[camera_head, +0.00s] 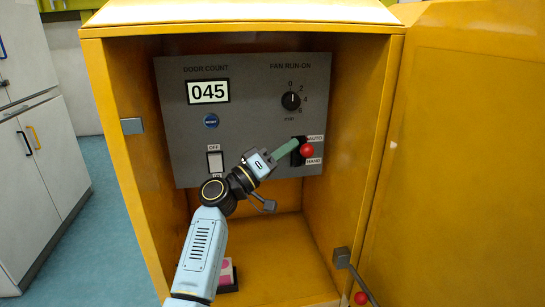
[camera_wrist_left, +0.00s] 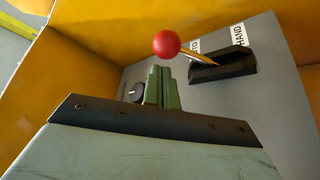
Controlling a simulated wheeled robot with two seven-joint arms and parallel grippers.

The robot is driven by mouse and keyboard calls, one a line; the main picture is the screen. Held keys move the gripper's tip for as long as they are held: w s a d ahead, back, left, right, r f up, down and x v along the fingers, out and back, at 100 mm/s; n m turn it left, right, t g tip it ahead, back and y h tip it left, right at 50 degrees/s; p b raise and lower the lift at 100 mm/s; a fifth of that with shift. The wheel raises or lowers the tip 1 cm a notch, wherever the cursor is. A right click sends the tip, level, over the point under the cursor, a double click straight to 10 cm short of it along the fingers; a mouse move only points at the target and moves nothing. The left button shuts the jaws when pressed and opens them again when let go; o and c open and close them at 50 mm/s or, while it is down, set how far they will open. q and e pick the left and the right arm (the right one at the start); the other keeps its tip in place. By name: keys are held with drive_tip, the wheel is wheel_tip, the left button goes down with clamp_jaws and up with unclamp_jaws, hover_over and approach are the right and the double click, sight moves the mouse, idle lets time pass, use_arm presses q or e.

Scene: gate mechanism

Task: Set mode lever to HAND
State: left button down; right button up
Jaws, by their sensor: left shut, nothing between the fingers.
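The mode lever is a thin rod with a red ball (camera_head: 306,150) on its end, set in a black slotted block on the grey panel. The AUTO label (camera_head: 315,139) is above and the HAND label (camera_head: 313,161) is below. In the head view the ball appears between the labels. In the left wrist view the red ball (camera_wrist_left: 166,43) stands out from the slotted block (camera_wrist_left: 222,66), beyond the fingertips. My left gripper (camera_head: 292,147) is shut and empty, its green fingers close beside the ball in the picture; contact cannot be told. My right gripper is not in view.
The panel (camera_head: 240,115) sits inside an open yellow cabinet, with a counter display (camera_head: 208,91), blue button (camera_head: 211,121), knob (camera_head: 291,100) and white switch (camera_head: 215,162). The open door (camera_head: 460,150) bounds the right. A grey latch (camera_head: 342,257) is low right. A pink-and-white item (camera_head: 226,272) lies on the floor.

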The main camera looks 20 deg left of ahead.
use_arm(q)
drive_tip(key=shift+x, duration=1)
drive_tip(key=shift+f, duration=0.15)
